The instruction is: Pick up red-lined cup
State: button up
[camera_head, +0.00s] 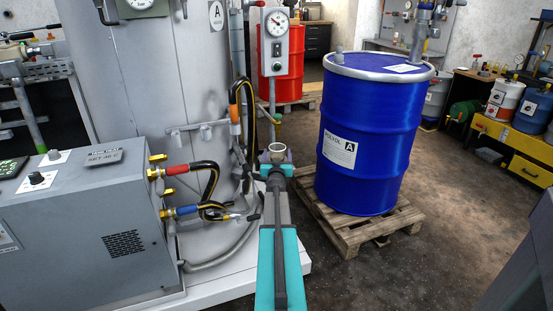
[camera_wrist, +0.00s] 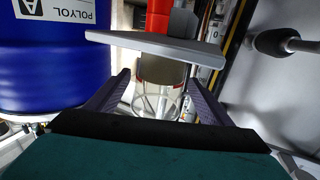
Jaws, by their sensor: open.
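The red-lined cup (camera_wrist: 160,102) shows in the wrist view as a clear cup with a red band, between the two fingers of my gripper (camera_wrist: 156,88). The fingers are apart, one on each side of the cup, and I see no clear contact. Past the cup is a flat grey plate (camera_wrist: 150,46); whether the cup rests on it I cannot tell. In the head view my gripper (camera_head: 277,166) is at the end of the teal arm, in front of the tall grey tank. The cup's top (camera_head: 277,149) shows small and pale there, partly hidden by my gripper.
A blue drum (camera_head: 368,125) stands on a wooden pallet (camera_head: 350,232) close to the right. A grey control box (camera_head: 90,235) with hoses is at left. A gauge post (camera_head: 276,45) rises just behind the gripper. Open floor (camera_head: 440,240) lies at lower right.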

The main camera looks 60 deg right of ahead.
aim_at(277, 144)
jog(key=shift+x, duration=2.05)
jog(key=shift+c, duration=0.4)
jog(key=c, duration=1.1)
jog(key=shift+r, duration=0.35)
jog(key=shift+r, duration=1.4)
jog(key=shift+s+a+r, duration=0.25)
jog(key=shift+s+a, duration=1.5)
jog(key=shift+s, duration=0.2)
jog(key=shift+s+a+r, duration=0.25)
jog(key=shift+s+a, duration=1.55)
jog(key=shift+s, duration=0.2)
jog(key=shift+s+a+r, duration=0.25)
jog(key=shift+s+a, duration=1.5)
jog(key=shift+s, duration=0.2)
jog(key=shift+a, duration=0.1)
